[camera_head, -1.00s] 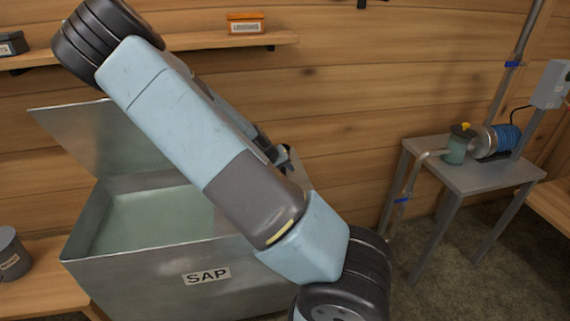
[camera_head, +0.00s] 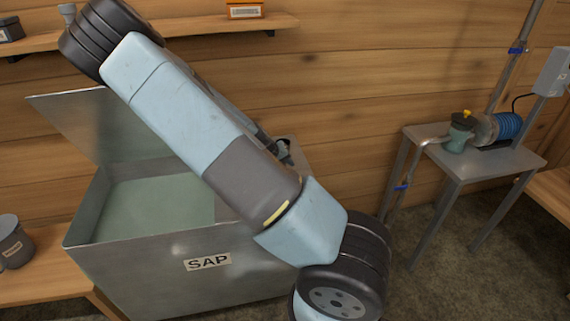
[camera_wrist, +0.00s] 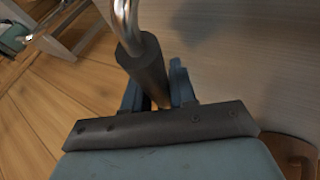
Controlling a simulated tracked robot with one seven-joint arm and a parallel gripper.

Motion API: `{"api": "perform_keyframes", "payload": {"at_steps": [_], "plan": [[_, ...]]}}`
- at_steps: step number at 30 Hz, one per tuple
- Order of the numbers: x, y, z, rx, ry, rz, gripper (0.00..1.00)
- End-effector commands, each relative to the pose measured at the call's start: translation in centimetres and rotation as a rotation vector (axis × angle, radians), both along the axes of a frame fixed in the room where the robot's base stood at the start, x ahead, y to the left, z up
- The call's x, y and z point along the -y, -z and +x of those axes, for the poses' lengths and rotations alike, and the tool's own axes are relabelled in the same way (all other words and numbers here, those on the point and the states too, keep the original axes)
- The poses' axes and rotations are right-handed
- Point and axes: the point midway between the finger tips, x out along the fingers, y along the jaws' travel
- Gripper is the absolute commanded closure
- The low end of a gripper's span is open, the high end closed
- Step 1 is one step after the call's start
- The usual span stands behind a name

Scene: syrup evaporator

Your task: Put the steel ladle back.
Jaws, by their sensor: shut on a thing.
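My gripper (camera_wrist: 154,80) shows in the wrist view, its two blue fingers closed on a dark cylindrical handle. A bright steel rod (camera_wrist: 124,14) curves up from the handle's far end and leaves the top of the picture; I take the held thing to be the steel ladle (camera_wrist: 147,68). Its bowl is not in view.
An open metal SAP tank (camera_head: 150,262) with pale liquid stands behind my arm, its lid (camera_head: 85,125) raised. A grey table (camera_head: 478,160) with a pump stands at right. A wall shelf (camera_head: 180,38) holds small boxes. In the wrist view a broad grey surface (camera_wrist: 240,60) lies beyond the gripper.

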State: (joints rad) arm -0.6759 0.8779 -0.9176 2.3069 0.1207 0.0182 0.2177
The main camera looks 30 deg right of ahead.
Motion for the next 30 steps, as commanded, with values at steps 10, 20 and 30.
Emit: {"api": "perform_keyframes", "payload": {"at_steps": [10, 20, 30], "plan": [[0.1, 0.0, 0.0, 0.000, 0.001, 0.001, 0.52], [0.0, 0.0, 0.0, 0.000, 0.001, 0.001, 0.44], [-1.7, -2.2, -0.4, 0.002, -0.001, 0.000, 0.44]]}}
